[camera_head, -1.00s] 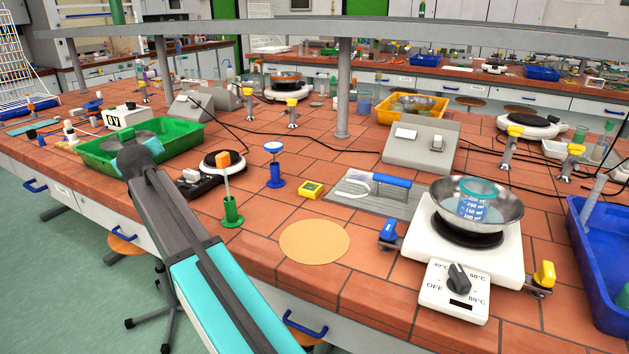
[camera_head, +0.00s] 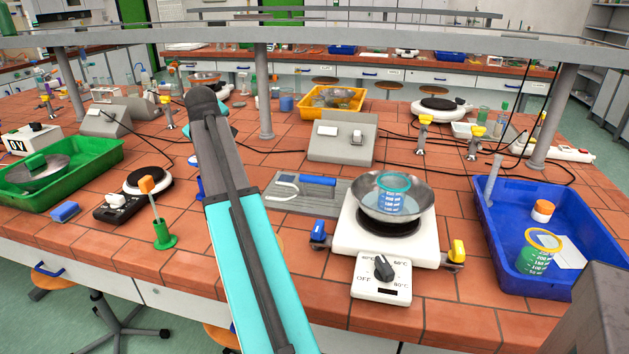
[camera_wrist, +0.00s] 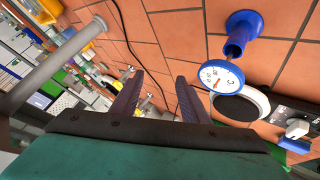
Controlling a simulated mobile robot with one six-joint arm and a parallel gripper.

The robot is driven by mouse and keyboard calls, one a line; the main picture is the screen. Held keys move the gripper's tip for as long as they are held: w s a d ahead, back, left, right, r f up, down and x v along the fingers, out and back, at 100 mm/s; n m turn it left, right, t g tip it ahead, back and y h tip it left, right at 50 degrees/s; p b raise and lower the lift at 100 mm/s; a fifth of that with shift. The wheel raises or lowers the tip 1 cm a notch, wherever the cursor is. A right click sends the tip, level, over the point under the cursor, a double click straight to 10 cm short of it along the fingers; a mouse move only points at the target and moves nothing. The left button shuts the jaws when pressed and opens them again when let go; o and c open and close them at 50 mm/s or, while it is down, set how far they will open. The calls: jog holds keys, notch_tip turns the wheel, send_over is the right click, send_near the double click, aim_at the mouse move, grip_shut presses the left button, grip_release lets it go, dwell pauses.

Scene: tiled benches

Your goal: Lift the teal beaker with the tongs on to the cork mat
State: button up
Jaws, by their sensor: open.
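The teal-rimmed beaker (camera_head: 393,190) stands in a shallow metal bowl (camera_head: 365,205) on a white hot plate (camera_head: 345,235), right of my arm in the head view. A tool with a blue handle (camera_head: 317,180) and a pale curved end, perhaps the tongs, lies on a grey board (camera_head: 300,205) left of the hot plate. The round cork mat is mostly or wholly hidden behind my arm in the head view. My gripper (camera_wrist: 158,95) is open and empty in the wrist view, above bench tiles and away from the beaker and the tool.
A blue tray (camera_head: 490,265) with a yellow-rimmed beaker (camera_head: 538,252) stands at right, a green tray (camera_head: 95,165) at left. A dial thermometer (camera_wrist: 220,77) is near my gripper. A grey post (camera_head: 265,90) and overhead shelf stand behind. Cables cross the bench.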

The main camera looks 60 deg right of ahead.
jog(key=s+d+r+n+g+y+p, duration=0.1)
jog(key=s+d+p, duration=0.3)
jog(key=s, duration=1.4)
jog(key=s+d+r+n+g+y+p, duration=0.1)
jog(key=s+d, duration=0.5)
jog(key=s, duration=1.2)
jog(key=r+n+y+p, duration=0.1)
jog(key=n+y+p, duration=0.1)
jog(key=y, duration=0.1)
jog(key=shift+s+y+p, duration=0.3)
jog(key=shift+s+p, duration=0.05)
jog(key=shift+p, duration=0.05)
jog(key=shift+f, duration=0.1)
jog(key=p, duration=0.1)
send_over(314, 177)
jog(key=s, duration=0.3)
jog(key=shift+w+a+f, duration=0.1)
jog(key=shift+w+f, duration=0.05)
jog(key=shift+f, duration=1.8)
jog(key=shift+w+f, duration=0.1)
jog(key=shift+f, duration=1.8)
jog(key=shift+w, duration=0.1)
jog(key=shift+p+x, duration=0.8)
jog(key=shift+x, duration=1.75)
